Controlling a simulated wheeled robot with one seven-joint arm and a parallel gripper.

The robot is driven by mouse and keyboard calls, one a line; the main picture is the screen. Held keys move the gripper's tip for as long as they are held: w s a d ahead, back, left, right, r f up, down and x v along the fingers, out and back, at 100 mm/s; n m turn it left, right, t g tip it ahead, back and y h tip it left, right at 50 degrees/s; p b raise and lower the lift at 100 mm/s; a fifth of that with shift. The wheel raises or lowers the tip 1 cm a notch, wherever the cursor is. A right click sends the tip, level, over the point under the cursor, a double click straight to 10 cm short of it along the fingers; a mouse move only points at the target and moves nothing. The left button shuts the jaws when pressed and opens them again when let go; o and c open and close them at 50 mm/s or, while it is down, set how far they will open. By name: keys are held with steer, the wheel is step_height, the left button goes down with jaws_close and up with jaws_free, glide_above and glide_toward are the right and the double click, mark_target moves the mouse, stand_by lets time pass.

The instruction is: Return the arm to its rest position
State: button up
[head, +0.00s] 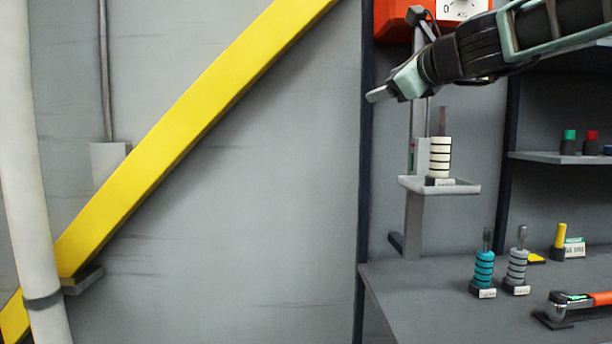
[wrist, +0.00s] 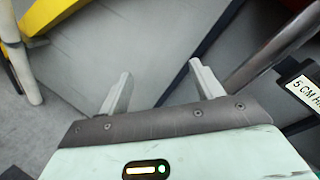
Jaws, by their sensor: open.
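My gripper (head: 379,94) is at the upper right of the head view, at the end of my dark and pale green arm. It points left and slightly down, in front of the rack's dark post. In the wrist view my gripper (wrist: 160,82) has its two pale fingers spread apart with nothing between them. Behind the fingers is grey wall. In the head view a white ringed valve piece (head: 440,158) stands upright on a small grey bracket shelf (head: 462,188) below my arm, apart from the gripper.
An orange box with a dial (head: 462,8) is behind my arm. A workbench (head: 415,300) holds a teal ringed piece (head: 484,270), a grey ringed piece (head: 517,266) and an orange-handled tool (head: 580,300). A yellow diagonal beam (head: 190,120) crosses the wall. The space left of my gripper looks clear.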

steer(key=s+a+f+n+g+y, duration=0.1)
steer(key=s+a+f+n+g, duration=0.2)
steer(key=s+a+f+n, duration=0.3)
steer(key=s+a+f+n+g+y, duration=0.1)
steer(key=s+a+f+n+g, duration=0.25)
steer(key=f, duration=0.55)
steer(key=s+a+f+n+g+h+p, duration=0.1)
steer(key=s+a+f+n+g+h, duration=0.2)
steer(key=s+f+n, duration=0.8)
steer(key=s+d+f+n+g+h, duration=0.1)
steer(key=s+d+f+n+g, duration=0.1)
steer(key=s+f, duration=0.3)
steer(key=s+d+f+n+g+h, duration=0.2)
steer(key=s+d+f+n, duration=0.2)
steer(key=s, duration=0.4)
steer(key=s+d+f+n+g+h+p, duration=0.1)
steer(key=s+d+f+n+g, duration=0.1)
steer(key=s+d+f+n, duration=0.2)
step_height(320, 180, down, 2)
steer(key=s+n, duration=0.1)
steer(key=s, duration=0.1)
steer(key=shift+s+h, duration=0.3)
steer(key=shift+s, duration=0.05)
steer(key=shift+w, duration=0.1)
